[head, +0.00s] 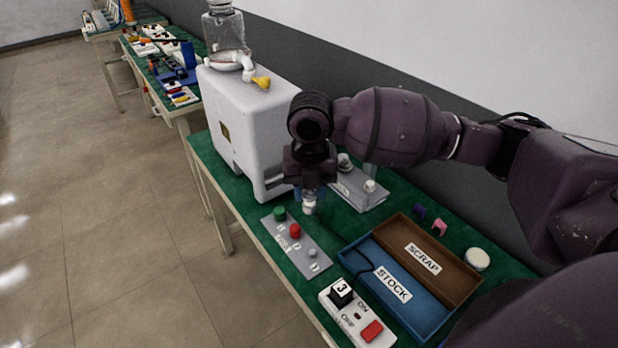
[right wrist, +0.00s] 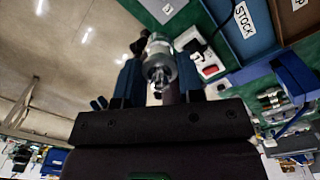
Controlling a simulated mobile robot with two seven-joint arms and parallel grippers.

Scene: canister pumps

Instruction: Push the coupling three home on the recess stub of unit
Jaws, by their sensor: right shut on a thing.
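My right gripper (head: 309,190) points down in front of the white unit (head: 250,125) and is shut on a small pale grey coupling (head: 309,208). The right wrist view shows the coupling (right wrist: 160,66) as a grey ring-shaped piece between the two blue fingers (right wrist: 158,82). In the head view it hangs near the unit's lower right corner, above the green bench; I cannot tell whether it touches anything. I cannot make out the recess stub, as the gripper and arm cover that side of the unit. My left gripper is not in view.
A grey numbered plate (head: 302,243) with green, red and grey knobs lies close in front. A grey block with pale stubs (head: 358,190) stands behind the gripper. Blue STOCK (head: 372,262) and brown SCRAP (head: 447,280) trays and a white switch box (head: 352,318) lie right.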

